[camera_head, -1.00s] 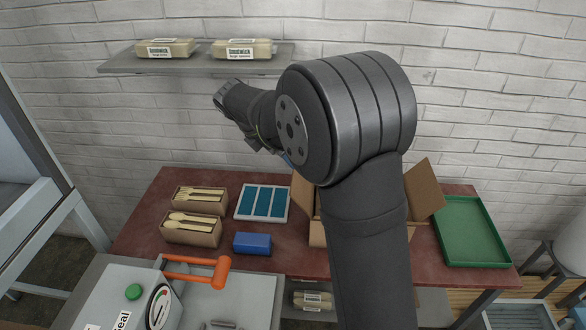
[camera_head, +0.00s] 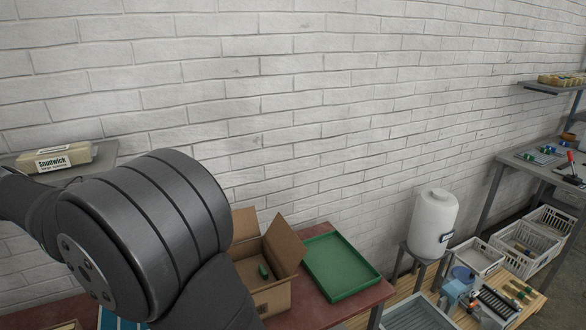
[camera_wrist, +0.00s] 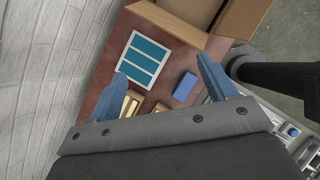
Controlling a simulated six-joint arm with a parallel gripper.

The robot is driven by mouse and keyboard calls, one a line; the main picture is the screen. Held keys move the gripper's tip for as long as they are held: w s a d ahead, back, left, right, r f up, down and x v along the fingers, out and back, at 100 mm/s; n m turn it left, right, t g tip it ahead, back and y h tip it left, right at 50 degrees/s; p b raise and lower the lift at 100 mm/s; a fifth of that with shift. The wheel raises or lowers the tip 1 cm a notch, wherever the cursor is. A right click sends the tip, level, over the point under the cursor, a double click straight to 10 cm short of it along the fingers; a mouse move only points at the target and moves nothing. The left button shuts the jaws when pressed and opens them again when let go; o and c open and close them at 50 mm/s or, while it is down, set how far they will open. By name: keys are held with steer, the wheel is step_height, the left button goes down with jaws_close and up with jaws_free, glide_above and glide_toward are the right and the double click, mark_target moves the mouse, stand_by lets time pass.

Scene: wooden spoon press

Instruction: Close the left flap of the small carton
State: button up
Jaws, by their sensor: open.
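The small carton (camera_head: 266,291) is brown cardboard and stands on the red table, right of my arm in the head view. Its flaps stand up and out at the back left and the right, and a small green item (camera_head: 264,271) lies inside. My arm hides the carton's left part there. In the wrist view part of the carton (camera_wrist: 224,17) shows at the top. My gripper (camera_wrist: 160,85) is open, with its two blue fingers apart and nothing between them. It hangs above the table, apart from the carton. It is out of sight in the head view.
A green tray (camera_head: 340,267) lies right of the carton. A white-framed panel with blue strips (camera_wrist: 142,60), a blue block (camera_wrist: 185,87) and boxes of wooden spoons (camera_wrist: 131,103) are on the table below my gripper. A wall shelf (camera_head: 107,158) holds a labelled pack (camera_head: 53,160).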

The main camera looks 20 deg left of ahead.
steer(key=c, duration=0.7)
steer(key=shift+w+d+f, duration=0.1)
steer(key=shift+f, duration=0.1)
steer(key=c, duration=0.4)
steer(key=w+d+f+m+t, duration=0.1)
steer(key=w+d+f+m+t+h, duration=0.1)
steer(key=w+f+t, duration=0.1)
steer(key=shift+f, duration=0.2)
jaws_close()
steer(key=s+d+f+m+t+y, duration=0.1)
steer(key=s+d+f+t+y, duration=0.1)
steer(key=f+t+y, duration=0.35)
steer(key=s+d+f+m+t+y, duration=0.1)
steer(key=s+f+t+y, duration=0.1)
steer(key=f+y, duration=0.7)
steer(key=w+a+h, duration=0.2)
steer(key=w+a, duration=0.3)
steer(key=w, duration=0.3)
steer(key=shift+w+f, duration=0.3)
steer(key=shift+w, duration=0.05)
